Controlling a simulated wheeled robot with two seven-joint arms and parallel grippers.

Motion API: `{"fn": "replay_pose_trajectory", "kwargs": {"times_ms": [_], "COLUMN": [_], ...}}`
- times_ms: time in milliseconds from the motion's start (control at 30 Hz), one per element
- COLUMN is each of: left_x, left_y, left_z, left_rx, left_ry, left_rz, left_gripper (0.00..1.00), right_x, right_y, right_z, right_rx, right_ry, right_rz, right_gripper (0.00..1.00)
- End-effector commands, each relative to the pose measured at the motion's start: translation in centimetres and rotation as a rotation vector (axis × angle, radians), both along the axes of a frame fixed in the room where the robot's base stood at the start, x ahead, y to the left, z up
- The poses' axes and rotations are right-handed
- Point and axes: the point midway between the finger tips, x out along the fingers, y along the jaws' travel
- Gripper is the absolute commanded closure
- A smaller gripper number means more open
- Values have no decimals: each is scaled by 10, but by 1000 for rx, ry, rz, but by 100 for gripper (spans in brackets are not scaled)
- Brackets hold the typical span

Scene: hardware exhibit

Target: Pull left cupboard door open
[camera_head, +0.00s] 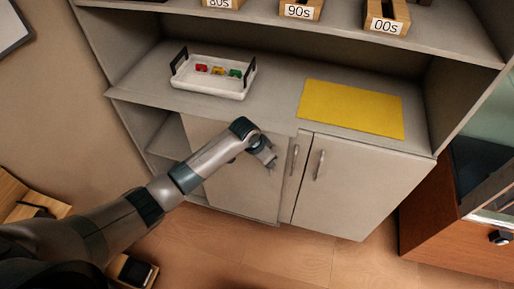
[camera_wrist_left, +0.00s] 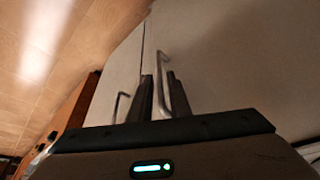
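The left cupboard door (camera_head: 235,180) is a pale panel under the counter, beside the right door (camera_head: 355,190). It looks shut or nearly so. Its slim metal handle (camera_head: 294,160) stands near the seam, left of the right door's handle (camera_head: 319,165). My left gripper (camera_head: 269,162) is in front of the left door, just left of its handle. In the left wrist view, the near handle (camera_wrist_left: 163,72) shows at and between the dark fingers, which have a gap between them. Contact cannot be told. The other handle (camera_wrist_left: 119,106) is farther off. My right gripper is not in view.
A white tray (camera_head: 212,88) with small coloured items and a yellow mat (camera_head: 350,108) lie on the counter. Labelled wooden boxes stand on the shelf above. A wooden cabinet (camera_head: 445,235) is at the right. The floor (camera_head: 240,255) before the doors is clear.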

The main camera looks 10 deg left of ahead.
Motion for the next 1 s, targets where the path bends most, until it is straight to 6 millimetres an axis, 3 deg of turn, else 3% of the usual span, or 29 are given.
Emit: {"fn": "replay_pose_trajectory", "kwargs": {"times_ms": [600,1000], "left_x": [-32,-38], "left_y": [26,30], "left_z": [99,116], "left_rx": [0,1], "left_ry": [-2,1], "left_rz": [-1,0], "left_gripper": [83,83], "right_x": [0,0], "right_y": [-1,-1], "right_z": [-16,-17], "right_rx": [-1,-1], "right_ry": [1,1], "right_rz": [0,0], "right_gripper": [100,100]}}
